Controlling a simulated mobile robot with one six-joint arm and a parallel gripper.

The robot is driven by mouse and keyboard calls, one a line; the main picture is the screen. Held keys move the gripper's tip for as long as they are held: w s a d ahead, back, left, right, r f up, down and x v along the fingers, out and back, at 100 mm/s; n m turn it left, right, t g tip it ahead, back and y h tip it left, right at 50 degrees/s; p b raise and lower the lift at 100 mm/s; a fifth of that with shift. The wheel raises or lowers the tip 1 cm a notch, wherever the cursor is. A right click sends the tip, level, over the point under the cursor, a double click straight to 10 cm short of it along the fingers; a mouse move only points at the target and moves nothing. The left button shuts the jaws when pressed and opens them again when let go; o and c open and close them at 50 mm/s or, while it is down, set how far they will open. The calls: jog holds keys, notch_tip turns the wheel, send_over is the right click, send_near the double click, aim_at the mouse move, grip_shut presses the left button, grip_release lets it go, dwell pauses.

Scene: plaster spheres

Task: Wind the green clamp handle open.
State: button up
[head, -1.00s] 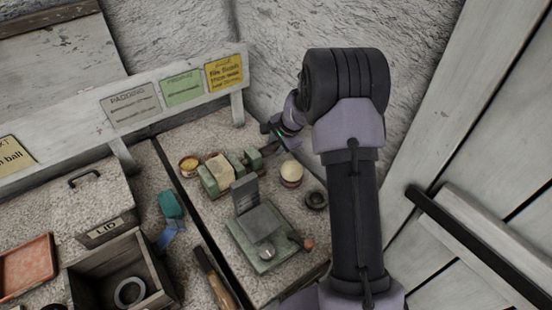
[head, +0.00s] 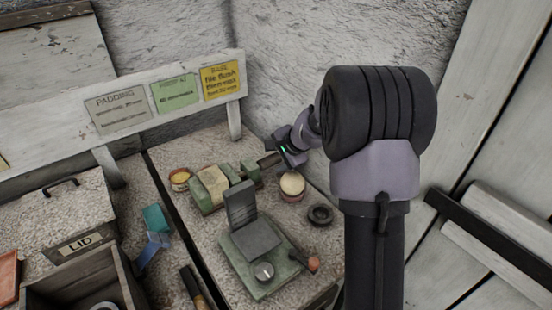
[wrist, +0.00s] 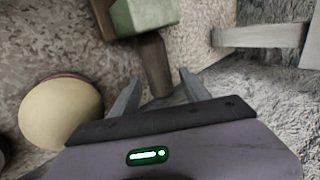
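The green clamp (head: 205,198) stands on the gritty bench in the head view, with a pale block (head: 214,182) between its jaws. A brown-grey bar, which looks like its handle (head: 269,160), sticks out at its right end. In the wrist view the bar (wrist: 154,62) runs from the green clamp end (wrist: 145,14) down between my fingertips. My gripper (wrist: 161,76) is open, with one finger on each side of the bar's lower end. I see gaps at both sides; whether the bar lies at finger depth I cannot tell. The head view mostly hides my fingers.
A cream-topped round pot (head: 292,185) stands close to my gripper; its pale ball-like top (wrist: 58,115) fills the wrist view's left. A dark ring (head: 320,215) and a green-based device (head: 262,262) lie nearer. The sign rail post (head: 234,120) and rough wall are behind.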

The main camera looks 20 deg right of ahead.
jog(key=p+v, duration=0.6)
jog(key=v, duration=1.1)
jog(key=shift+r, duration=0.15)
jog(key=shift+s+d, duration=0.1)
